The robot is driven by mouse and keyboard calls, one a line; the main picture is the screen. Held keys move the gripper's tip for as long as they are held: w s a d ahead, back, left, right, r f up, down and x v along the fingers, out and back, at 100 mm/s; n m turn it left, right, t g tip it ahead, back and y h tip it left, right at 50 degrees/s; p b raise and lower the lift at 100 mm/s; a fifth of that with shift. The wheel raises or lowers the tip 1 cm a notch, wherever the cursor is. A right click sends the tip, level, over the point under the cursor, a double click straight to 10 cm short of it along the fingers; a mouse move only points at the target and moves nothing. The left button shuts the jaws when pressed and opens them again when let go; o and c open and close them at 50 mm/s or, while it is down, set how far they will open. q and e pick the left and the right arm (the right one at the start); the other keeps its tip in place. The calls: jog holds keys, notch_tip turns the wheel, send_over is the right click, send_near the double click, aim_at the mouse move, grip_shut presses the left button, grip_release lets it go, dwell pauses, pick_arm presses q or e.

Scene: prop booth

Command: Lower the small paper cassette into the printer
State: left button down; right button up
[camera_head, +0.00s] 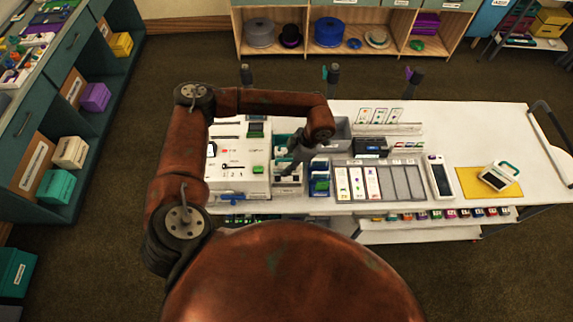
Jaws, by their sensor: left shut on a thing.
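My left arm reaches over the white cart, and its dark gripper (293,148) points down, small in the view. It is shut on a small white and green piece (282,153), which looks like the paper cassette; my gripper partly covers it. The piece is right above or at a small grey-white unit (287,178), which looks like the printer. I cannot tell whether the piece is inside it or just above. My right gripper is not in view.
A large white machine (226,172) with a green button stands left of the unit. A blue holder (320,178) stands close on its right. Further right are a tray (403,183) with cards, a dark handheld device (439,177) and a yellow mat (470,190).

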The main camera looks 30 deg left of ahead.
pick_arm(q)
jog(key=shift+f+b, duration=0.3)
dwell(0.4)
jog(key=shift+f+b, duration=0.65)
jog(key=shift+f, duration=0.2)
jog(key=shift+f+b, duration=1)
jog(key=shift+f, duration=0.25)
jog(key=shift+f+b, duration=0.6)
jog(key=shift+f, duration=0.2)
jog(key=shift+f+b, duration=0.55)
jog(key=shift+f, duration=0.15)
